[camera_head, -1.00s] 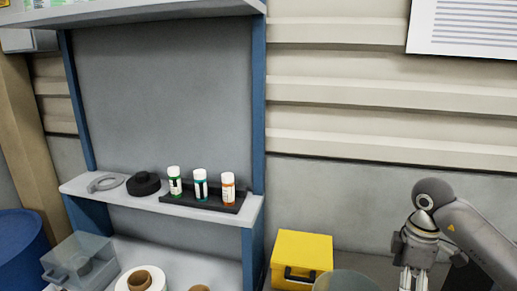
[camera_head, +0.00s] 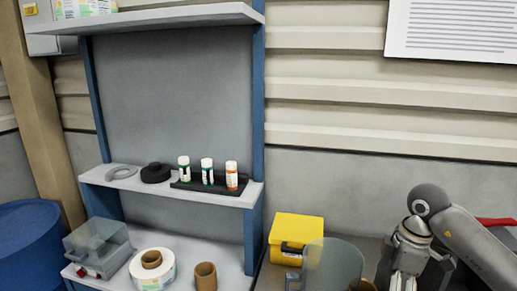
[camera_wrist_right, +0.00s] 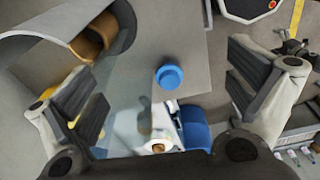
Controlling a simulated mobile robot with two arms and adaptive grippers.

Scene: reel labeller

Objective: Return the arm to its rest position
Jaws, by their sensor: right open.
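My right arm comes in from the right in the head view. Its gripper (camera_head: 403,282) hangs down at the lower right, with the fingertips cut off by the picture edge. In the right wrist view the two fingers of this gripper (camera_wrist_right: 170,98) stand wide apart with nothing held between them. A blue round cap (camera_wrist_right: 169,76) shows between them, farther off. My left gripper is not in view.
A blue-framed shelf (camera_head: 255,225) holds three capped bottles on a black tray (camera_head: 215,187). Below are a white label roll (camera_head: 153,270) and a brown core (camera_head: 205,277). A yellow box (camera_head: 297,236) and grey curved piece (camera_head: 333,265) stand left of my gripper.

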